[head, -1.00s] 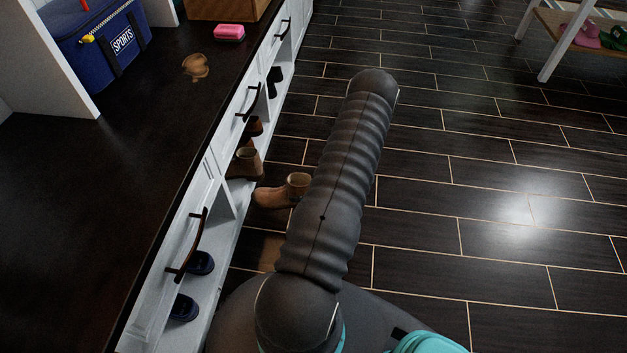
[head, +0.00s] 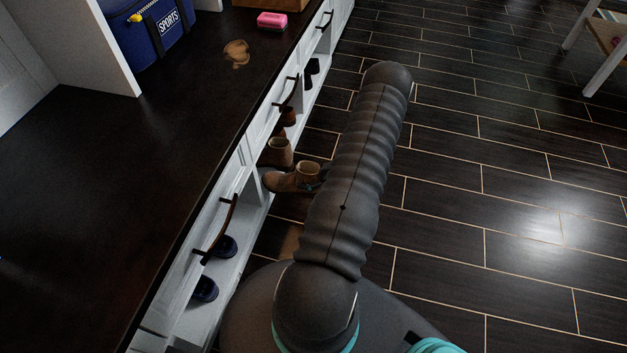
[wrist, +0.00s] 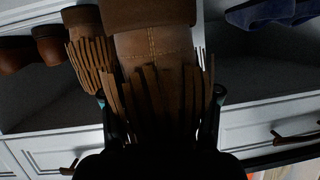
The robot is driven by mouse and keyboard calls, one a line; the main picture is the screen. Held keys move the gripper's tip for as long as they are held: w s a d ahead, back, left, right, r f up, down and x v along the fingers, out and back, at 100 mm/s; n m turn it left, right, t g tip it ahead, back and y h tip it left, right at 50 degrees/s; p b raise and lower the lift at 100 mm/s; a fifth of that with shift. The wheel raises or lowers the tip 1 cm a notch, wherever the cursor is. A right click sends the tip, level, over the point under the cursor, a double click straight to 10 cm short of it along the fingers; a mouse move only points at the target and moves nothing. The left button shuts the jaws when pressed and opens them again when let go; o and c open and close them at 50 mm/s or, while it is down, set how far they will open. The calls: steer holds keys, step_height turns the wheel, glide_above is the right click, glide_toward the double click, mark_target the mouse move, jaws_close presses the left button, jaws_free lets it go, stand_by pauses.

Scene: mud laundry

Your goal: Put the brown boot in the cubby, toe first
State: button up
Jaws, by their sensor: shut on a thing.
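The brown boot (head: 293,179) is held level and upright, its toe pointing left at the cubby opening; in the head view the toe overlaps the cubby's front edge. In the wrist view the boot (wrist: 155,50) shows its stitched brown back and hanging fringe. My gripper (wrist: 160,98) is shut on the boot, a finger on each side; in the head view my arm mostly hides it. The cubby (wrist: 255,70) is a white low compartment under the counter. A matching fringed boot (head: 279,153) stands in it, also seen in the wrist view (wrist: 88,50).
Blue shoes (head: 205,289) sit in the nearer compartment, past a white divider (head: 243,190). Dark brown shoes (head: 289,117) stand farther along. Drawers with dark handles (head: 222,225) run above the cubbies. The counter (head: 130,190) overhangs them.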

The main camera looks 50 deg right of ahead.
glide_toward(272, 175)
steer(key=x, duration=0.3)
steer(key=shift+a+f, duration=0.15)
steer(key=shift+a, duration=0.2)
steer(key=x, duration=0.4)
steer(key=r+x, duration=0.1)
steer(key=shift+w+f, duration=0.1)
steer(key=shift+w, duration=0.55)
steer(key=shift+w+f+b, duration=0.15)
steer(key=shift+f+b, duration=0.15)
steer(key=shift+b, duration=0.15)
steer(key=shift+f+b, duration=0.45)
steer(key=shift+f, duration=0.05)
steer(key=o, duration=1.5)
steer(key=v, duration=1.2)
